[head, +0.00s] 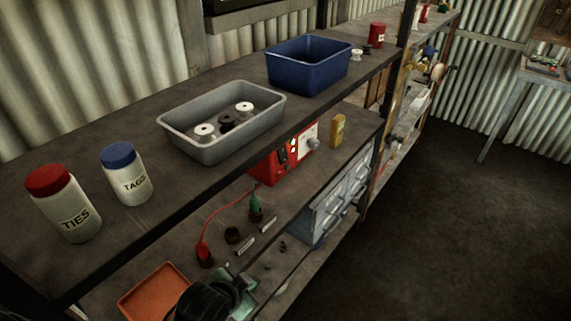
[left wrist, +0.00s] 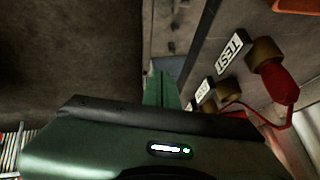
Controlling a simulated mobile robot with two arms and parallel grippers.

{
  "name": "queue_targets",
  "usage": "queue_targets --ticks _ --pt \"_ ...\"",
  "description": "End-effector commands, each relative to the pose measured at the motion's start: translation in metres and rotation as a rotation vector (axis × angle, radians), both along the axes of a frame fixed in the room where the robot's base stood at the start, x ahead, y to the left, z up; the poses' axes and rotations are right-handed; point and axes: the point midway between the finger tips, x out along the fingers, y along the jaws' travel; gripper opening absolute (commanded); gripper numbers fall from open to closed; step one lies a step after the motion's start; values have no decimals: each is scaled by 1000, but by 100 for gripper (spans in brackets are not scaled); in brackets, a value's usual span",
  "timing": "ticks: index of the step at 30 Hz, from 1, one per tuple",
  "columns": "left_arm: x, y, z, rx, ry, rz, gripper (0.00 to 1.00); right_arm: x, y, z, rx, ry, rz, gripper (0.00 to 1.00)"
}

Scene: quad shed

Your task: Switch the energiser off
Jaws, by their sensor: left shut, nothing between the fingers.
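The red energiser (head: 270,170) stands on the lower shelf in the head view, partly hidden by the upper shelf and the grey tray. Its pale front panel carries a grey knob (head: 313,143) and small lights. I cannot read a switch position. My left gripper (head: 243,283) is low in the head view, near the orange tray and well apart from the energiser. In the left wrist view its green fingers (left wrist: 158,85) are shut and empty. The energiser is not recognisable there. My right gripper is not in view.
A red lead runs from the red clip. The upper shelf overhangs, bearing a grey tray (head: 180,148), blue bin (head: 305,75) and jars. A yellow object (head: 338,130) stands right.

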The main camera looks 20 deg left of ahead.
Motion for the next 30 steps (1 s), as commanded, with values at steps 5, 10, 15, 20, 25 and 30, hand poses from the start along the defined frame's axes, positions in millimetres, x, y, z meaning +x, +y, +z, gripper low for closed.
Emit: queue_targets --ticks 5,10,15,20,25,30 --pt "80 7 5 151 -224 -163 0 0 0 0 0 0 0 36" --pt "170 15 32 400 -518 -348 0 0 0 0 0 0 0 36" --pt "229 21 66 649 -758 -474 0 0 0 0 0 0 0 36" --pt "247 23 82 757 -853 -515 0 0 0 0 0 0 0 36" --pt "248 23 84 774 -867 -521 0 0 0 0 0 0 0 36" --pt "248 23 84 772 -867 -520 0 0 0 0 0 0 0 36"
